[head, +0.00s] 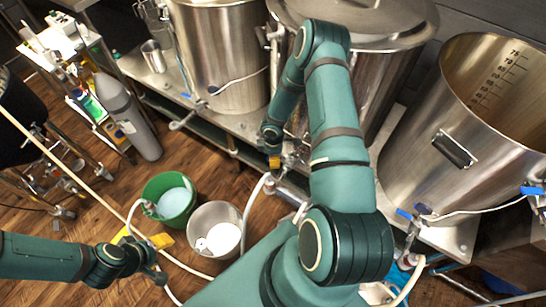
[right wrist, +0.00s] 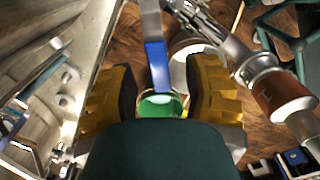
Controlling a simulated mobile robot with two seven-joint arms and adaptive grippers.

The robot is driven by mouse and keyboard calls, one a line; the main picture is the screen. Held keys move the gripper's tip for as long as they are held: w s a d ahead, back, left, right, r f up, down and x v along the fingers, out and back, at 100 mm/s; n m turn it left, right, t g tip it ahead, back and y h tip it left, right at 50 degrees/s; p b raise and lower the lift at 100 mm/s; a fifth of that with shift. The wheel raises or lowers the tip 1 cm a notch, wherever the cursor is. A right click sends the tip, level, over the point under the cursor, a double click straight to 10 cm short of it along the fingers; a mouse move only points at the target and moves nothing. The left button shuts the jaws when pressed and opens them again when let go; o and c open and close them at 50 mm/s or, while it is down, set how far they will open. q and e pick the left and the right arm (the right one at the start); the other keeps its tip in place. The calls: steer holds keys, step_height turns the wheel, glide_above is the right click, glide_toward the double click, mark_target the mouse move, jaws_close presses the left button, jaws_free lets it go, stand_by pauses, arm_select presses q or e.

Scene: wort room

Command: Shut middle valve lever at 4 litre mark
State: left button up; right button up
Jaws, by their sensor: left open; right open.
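The middle valve lever (right wrist: 157,62), a metal handle with a blue sleeve, shows in the right wrist view. It stands between the yellow fingers of my right gripper (right wrist: 165,88), which is open with a gap on each side. In the head view my right gripper (head: 274,162) is small beside the middle kettle's fittings, and my arm hides most of that valve. A steel pail (head: 196,222) with whitish contents stands on the floor below; no litre mark is readable. My left gripper (head: 146,239) is open near the pails, with a pale hose running by it.
A green bucket (head: 155,190) with pale liquid stands beside the pail. The lidded middle kettle (head: 380,75) stands between the left kettle (head: 230,55) and the open right kettle (head: 415,165). A grey cylinder (head: 128,118) and shelf stand left. Hoses cross the wooden floor.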

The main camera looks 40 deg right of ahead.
steer(key=shift+f, duration=0.1)
jaws_close()
arm_select(q)
steer(key=shift+s+f, duration=0.1)
steer(key=shift+f, duration=0.05)
stand_by(0.3)
steer(key=shift+s+d+f+b, duration=0.1)
steer(key=shift+s+f+b, duration=0.05)
steer(key=shift+f+b, duration=0.75)
steer(key=shift+s+a+f+b, duration=0.1)
steer(key=shift+s+f+b, duration=0.1)
steer(key=shift+f+b, duration=0.7)
steer(key=shift+s+d+f+b, duration=0.1)
steer(key=shift+s+f+b, duration=0.05)
steer(key=shift+f+b, duration=0.7)
arm_select(e)
steer(key=shift+w+d+m, duration=0.45)
steer(key=shift+d+m, duration=0.15)
steer(key=shift+m, duration=0.75)
steer(key=shift+w+d+m, duration=0.4)
steer(key=shift+d+m, duration=0.2)
steer(key=shift+m, duration=0.8)
steer(key=shift+w+d+m, duration=0.45)
steer(key=shift+d+m, duration=0.15)
steer(key=shift+m, duration=0.75)
arm_select(q)
steer(key=shift+r, duration=0.1)
